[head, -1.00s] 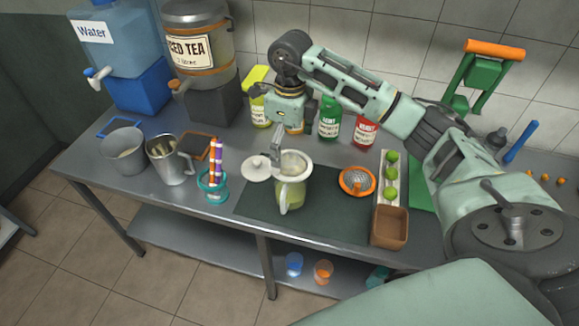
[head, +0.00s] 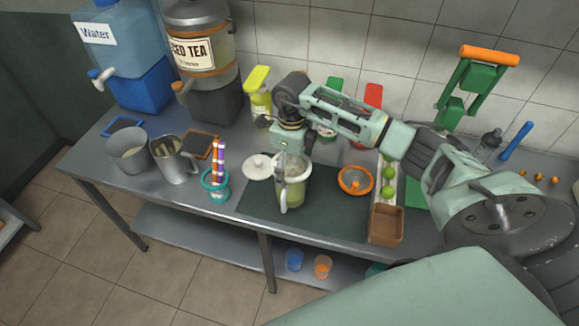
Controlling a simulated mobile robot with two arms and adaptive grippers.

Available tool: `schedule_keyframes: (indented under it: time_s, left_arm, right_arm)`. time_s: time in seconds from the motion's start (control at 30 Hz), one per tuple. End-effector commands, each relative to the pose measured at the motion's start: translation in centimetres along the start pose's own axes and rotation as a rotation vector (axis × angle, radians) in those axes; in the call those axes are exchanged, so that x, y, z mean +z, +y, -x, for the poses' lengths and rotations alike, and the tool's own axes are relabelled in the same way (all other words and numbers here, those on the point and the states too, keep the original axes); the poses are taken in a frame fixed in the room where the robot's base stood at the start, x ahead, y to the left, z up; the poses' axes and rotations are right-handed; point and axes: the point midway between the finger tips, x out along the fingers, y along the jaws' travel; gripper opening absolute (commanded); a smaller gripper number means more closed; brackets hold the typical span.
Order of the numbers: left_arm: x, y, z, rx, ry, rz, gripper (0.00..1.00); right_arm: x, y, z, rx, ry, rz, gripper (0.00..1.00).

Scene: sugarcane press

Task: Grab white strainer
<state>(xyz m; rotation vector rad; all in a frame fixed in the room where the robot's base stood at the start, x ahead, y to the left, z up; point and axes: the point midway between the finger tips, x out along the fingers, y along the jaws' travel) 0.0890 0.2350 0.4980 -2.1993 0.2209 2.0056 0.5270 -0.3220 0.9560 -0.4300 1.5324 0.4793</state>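The white strainer (head: 300,163) appears as a pale ring on top of the greenish pitcher (head: 294,190), which stands on the dark mat. My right gripper (head: 281,172) points down at the left side of the pitcher's rim, close to or touching the strainer. Its fingers are small and overlap the rim, so I cannot tell whether they are closed on it. The gripper and wrist hide part of the strainer's far side. My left gripper is not in view.
A white knobbed lid (head: 257,167) lies left of the pitcher. A teal holder (head: 216,187) with striped straws stands further left. An orange citrus squeezer (head: 355,181), a lime tray (head: 389,172) and a brown box (head: 386,225) are on the right. Bottles stand behind my arm.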

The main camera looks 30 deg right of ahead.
Motion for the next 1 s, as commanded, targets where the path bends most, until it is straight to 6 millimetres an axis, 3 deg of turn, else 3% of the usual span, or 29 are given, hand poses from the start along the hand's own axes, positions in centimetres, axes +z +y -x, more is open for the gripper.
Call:
schedule_keyframes:
  time_s: [0.4,0.77,0.97,1.0]
  left_arm:
    - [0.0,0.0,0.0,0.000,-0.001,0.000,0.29]
    - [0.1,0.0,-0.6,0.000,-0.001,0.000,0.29]
    - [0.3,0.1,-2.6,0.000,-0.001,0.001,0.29]
    - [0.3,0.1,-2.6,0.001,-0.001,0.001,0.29]
  right_arm:
    - [0.0,0.0,0.1,0.000,-0.001,0.000,0.55]
    - [0.1,-0.1,0.8,-0.002,-0.003,-0.001,0.55]
    - [0.1,-0.1,4.0,-0.007,-0.007,0.000,0.55]
    - [-0.7,0.4,4.3,-0.003,-0.001,0.002,0.55]
